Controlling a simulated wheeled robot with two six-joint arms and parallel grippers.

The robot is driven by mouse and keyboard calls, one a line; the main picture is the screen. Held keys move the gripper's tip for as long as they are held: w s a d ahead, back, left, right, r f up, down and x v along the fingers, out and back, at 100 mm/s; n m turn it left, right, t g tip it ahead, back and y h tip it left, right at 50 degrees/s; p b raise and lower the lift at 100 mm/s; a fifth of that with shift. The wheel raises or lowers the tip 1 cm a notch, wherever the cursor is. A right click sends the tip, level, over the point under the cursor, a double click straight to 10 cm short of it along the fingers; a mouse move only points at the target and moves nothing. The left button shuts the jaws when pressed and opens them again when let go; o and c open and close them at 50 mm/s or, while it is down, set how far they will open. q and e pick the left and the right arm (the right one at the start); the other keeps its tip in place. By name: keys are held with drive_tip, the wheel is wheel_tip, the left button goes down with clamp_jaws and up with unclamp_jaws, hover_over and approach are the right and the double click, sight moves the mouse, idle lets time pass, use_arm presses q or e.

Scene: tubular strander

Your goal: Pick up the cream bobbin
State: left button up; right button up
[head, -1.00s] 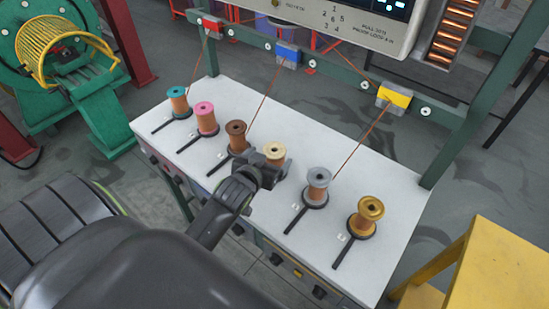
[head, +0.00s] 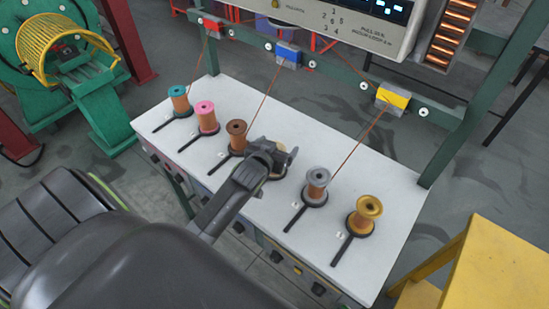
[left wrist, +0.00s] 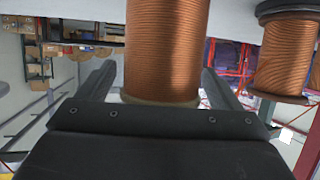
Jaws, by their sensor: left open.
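The cream bobbin is almost wholly hidden behind my left gripper (head: 279,158) in the head view; only a pale sliver of it shows (head: 276,177). In the left wrist view the bobbin's copper winding (left wrist: 166,45) fills the middle, with a pale flange edge (left wrist: 160,98) close to the gripper body. My left gripper is open, with one finger (left wrist: 98,82) on each side of the winding. Gaps show between the fingers and the winding. My right gripper is not in view.
The brown bobbin (head: 236,138) and grey bobbin (head: 317,186) stand close on either side. Pink (head: 206,117), teal (head: 180,101) and gold (head: 364,215) bobbins share the white table (head: 400,180). Wires rise to a green frame (head: 335,77) behind.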

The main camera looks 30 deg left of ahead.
use_arm(q)
drive_tip(key=c, duration=1.6)
drive_tip(key=shift+w+r, duration=0.1)
drive_tip(key=shift+r, duration=0.05)
drive_tip(key=shift+c, duration=0.9)
